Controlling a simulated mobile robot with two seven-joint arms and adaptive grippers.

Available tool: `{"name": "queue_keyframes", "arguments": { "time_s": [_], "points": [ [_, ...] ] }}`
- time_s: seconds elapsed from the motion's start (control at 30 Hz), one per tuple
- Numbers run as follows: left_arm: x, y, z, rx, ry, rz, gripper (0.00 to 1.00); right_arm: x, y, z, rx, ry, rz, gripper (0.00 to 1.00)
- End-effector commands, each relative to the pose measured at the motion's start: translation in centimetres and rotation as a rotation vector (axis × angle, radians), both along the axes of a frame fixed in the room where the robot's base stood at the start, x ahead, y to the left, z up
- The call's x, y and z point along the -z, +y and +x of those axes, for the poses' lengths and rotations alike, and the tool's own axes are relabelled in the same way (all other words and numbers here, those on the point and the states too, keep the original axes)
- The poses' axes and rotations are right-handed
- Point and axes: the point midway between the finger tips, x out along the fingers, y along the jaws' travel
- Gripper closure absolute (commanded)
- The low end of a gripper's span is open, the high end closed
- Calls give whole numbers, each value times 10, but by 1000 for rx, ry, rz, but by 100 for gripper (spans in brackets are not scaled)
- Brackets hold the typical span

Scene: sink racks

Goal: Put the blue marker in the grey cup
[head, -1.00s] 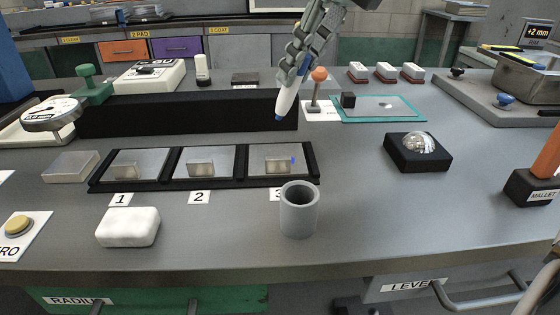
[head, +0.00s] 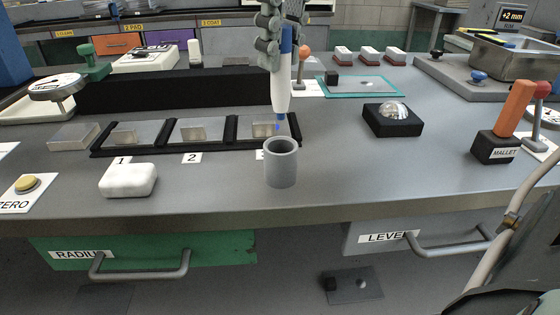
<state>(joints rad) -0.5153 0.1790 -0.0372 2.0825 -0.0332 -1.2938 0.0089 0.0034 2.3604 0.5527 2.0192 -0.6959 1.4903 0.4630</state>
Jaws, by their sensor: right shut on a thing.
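The blue marker (head: 282,85) has a white body with blue ends and hangs almost upright, tip down. My right gripper (head: 282,42) is shut on its upper part. The grey cup (head: 281,165) stands upright and open on the bench at the front. The marker's blue tip shows just above the cup's far rim in the picture, over the third tray slot; I cannot tell its exact height or whether it is over the cup's mouth. My left gripper is not in view.
A black tray (head: 220,141) with metal blocks in numbered slots lies behind the cup. A white block (head: 128,180) lies to the left. A black base with a metal dome (head: 393,112) and a mallet stand (head: 495,149) are to the right.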

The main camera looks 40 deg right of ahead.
Motion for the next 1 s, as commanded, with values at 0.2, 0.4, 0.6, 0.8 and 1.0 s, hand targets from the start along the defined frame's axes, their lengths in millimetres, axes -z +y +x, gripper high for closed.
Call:
{"name": "queue_keyframes", "arguments": {
  "time_s": [0.2, 0.4, 0.6, 0.8, 1.0],
  "points": [
    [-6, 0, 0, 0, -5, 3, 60, 37, 0, -1, -1, 3, 1, 100],
    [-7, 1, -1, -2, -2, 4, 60, 53, 0, 0, 0, 2, 1, 100],
    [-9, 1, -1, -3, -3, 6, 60, 84, 0, -1, 0, 2, 1, 100],
    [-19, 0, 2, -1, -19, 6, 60, 91, 0, 0, 2, -1, 3, 100],
    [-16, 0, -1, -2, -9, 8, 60, 92, 0, 0, 1, -2, 2, 100]
  ]
}}
